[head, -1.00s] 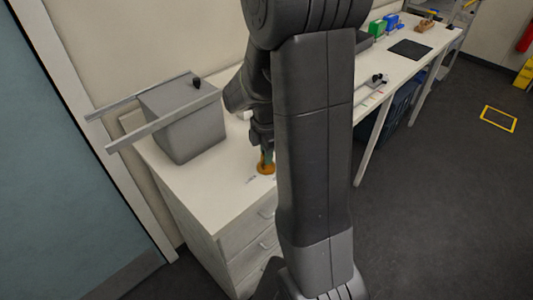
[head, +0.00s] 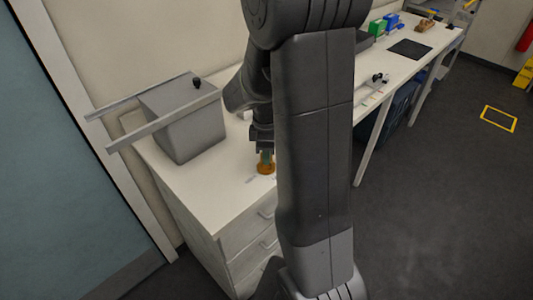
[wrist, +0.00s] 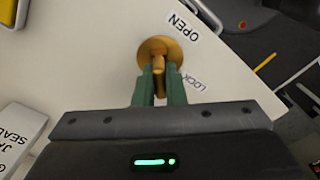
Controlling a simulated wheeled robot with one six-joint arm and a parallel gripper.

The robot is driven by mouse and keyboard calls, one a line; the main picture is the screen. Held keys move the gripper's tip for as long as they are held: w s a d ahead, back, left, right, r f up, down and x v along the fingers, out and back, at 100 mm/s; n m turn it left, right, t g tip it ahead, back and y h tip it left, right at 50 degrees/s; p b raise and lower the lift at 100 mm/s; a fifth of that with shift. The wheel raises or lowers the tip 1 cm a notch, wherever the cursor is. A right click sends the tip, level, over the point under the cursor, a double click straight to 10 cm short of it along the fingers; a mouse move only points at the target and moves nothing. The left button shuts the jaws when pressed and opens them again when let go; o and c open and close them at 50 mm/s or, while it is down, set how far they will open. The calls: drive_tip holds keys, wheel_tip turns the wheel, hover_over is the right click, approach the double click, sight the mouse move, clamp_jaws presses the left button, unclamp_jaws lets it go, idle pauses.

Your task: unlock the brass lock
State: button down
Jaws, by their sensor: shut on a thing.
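The brass lock (wrist: 151,47) is a round, gold-coloured disc with a raised handle (wrist: 159,65) on the white worktop. In the wrist view, an OPEN label lies to its upper right and a LOCK label to its lower right. My gripper (wrist: 159,74) has green fingers, one on each side of the handle, and is shut on it. I cannot tell which label the handle points to. In the head view the lock (head: 266,169) shows small and orange below my gripper (head: 265,155), partly hidden by the fingers.
A grey box (head: 185,125) with two long rails stands on the worktop (head: 215,195) to the left. A sign (wrist: 20,135) with large letters shows at the left of the wrist view. My arm hides much of the head view's middle. The front of the worktop is bare.

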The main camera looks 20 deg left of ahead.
drive_tip(key=shift+s+f, duration=0.1)
drive_tip(key=shift+f, duration=0.05)
drive_tip(key=m, duration=0.4)
drive_tip(key=shift+m, duration=0.4)
drive_tip(key=m, duration=0.4)
idle(0.3)
drive_tip(key=c, duration=1.4)
unclamp_jaws()
